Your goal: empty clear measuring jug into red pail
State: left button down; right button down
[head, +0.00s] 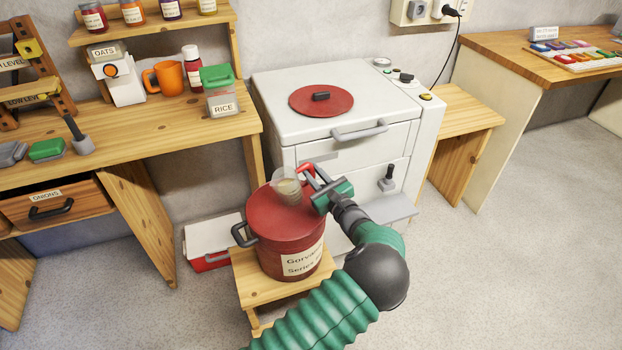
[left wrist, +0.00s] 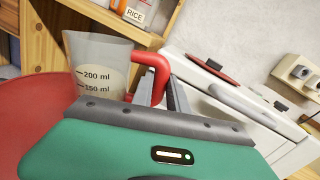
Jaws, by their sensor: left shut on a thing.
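The clear measuring jug (head: 287,187) is over the top of the red pail (head: 284,250). In the left wrist view the jug (left wrist: 100,66) shows its 200 ml and 150 ml marks and pale contents inside. My left gripper (head: 318,182) is shut on the jug's red handle (left wrist: 152,72). The red pail stands on a small wooden stool, with a dark side handle and a cream label. Its top shows as a plain red surface, and I cannot tell whether this is a lid. My right gripper is not in view.
The wooden stool (head: 252,291) bears the pail. A white cabinet (head: 340,105) with a red round lid stands close behind. A wooden workbench (head: 120,140) with an orange mug (head: 166,78) and a rice jar (head: 219,92) is at the left. Floor at the right is clear.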

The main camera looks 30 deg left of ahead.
pick_arm(q)
jog(key=shift+w+d+r+n+b, duration=0.15)
jog(key=shift+w+n+b, duration=0.15)
jog(key=shift+w, duration=0.1)
jog(key=shift+w+d+r+n+b, duration=0.25)
jog(key=shift+w+r+n+b, duration=0.1)
jog(key=shift+w, duration=0.1)
jog(key=shift+w+d+r+n+b, duration=0.25)
jog(key=shift+w+n+b, duration=0.1)
jog(key=shift+w, duration=0.1)
jog(key=shift+s+r+n+y+b, duration=0.1)
jog(key=shift+r+n+y+b, duration=0.2)
jog(key=shift+r+n+b, duration=0.65)
jog(key=shift+f+n, duration=0.15)
jog(key=shift+n, duration=0.2)
